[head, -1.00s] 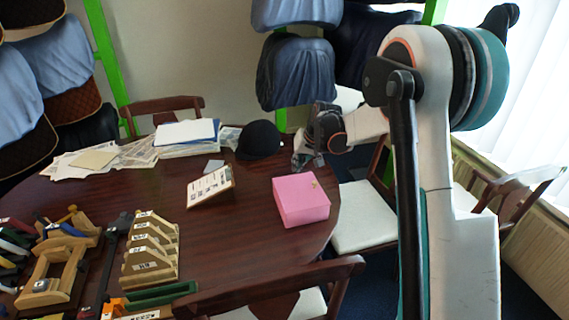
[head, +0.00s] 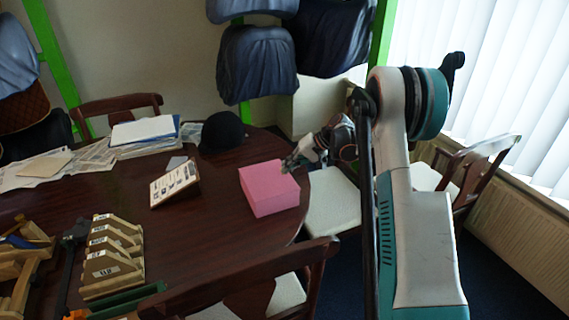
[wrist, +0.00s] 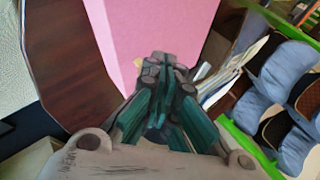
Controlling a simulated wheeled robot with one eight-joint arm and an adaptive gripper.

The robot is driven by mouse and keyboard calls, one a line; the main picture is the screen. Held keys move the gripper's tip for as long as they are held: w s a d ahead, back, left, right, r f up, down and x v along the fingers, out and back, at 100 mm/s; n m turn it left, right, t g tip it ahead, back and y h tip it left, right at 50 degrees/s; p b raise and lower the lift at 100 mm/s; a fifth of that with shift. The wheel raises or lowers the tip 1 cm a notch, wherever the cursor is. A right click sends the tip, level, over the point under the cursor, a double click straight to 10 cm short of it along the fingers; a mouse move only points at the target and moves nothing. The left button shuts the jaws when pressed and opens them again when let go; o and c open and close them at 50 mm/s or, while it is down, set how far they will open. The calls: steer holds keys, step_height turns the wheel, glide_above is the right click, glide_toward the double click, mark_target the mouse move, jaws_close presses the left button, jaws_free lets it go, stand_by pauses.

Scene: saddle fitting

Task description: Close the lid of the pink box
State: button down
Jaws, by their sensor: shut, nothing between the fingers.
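The pink box (head: 268,190) sits near the right end of the dark round table. Its top looks flat and level, with no raised lid showing. My gripper (head: 288,165) is shut and empty at the box's far right top edge; whether it touches is hard to tell. In the wrist view, the shut fingers of my gripper (wrist: 166,62) lie over the lower edge of the pink box (wrist: 150,22).
A clipboard (head: 175,185) and a dark cap (head: 222,131) are left of the box. Papers (head: 60,163) lie at the back left. Wooden racks (head: 110,255) stand front left. Chairs surround the table (head: 215,215), one (head: 245,285) in front.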

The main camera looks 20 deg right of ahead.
steer(key=shift+d+f, duration=0.2)
steer(key=shift+f, duration=0.35)
steer(key=shift+r, duration=0.1)
